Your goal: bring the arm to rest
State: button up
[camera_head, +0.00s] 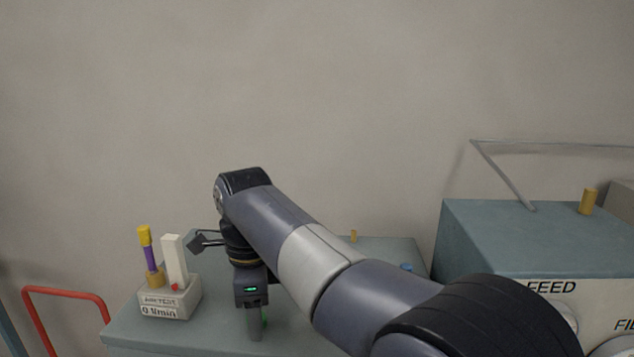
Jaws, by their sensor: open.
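My arm reaches from the lower right across the picture in the head view, and bends down at its wrist. My gripper (256,326) points down over the teal-grey bench top, with a green light on its body. I see no object held between its fingers. Its tips are near the bench's front part, and I cannot tell whether they touch the surface. My arm hides part of the bench behind it.
A small labelled block (170,303) holding a yellow-and-purple tube (149,255) and a white stick (174,262) stands left of my gripper. A red rail (62,293) is at far left. A cabinet marked FEED (500,235) stands right, with a yellow peg (587,201).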

notch_tip(320, 180, up, 10)
jog(key=r, duration=0.1)
notch_tip(320, 180, down, 10)
jog(key=shift+f, duration=0.5)
jog(key=n, duration=1.5)
jog(key=shift+n, duration=2.4)
jog(key=shift+r, duration=0.1)
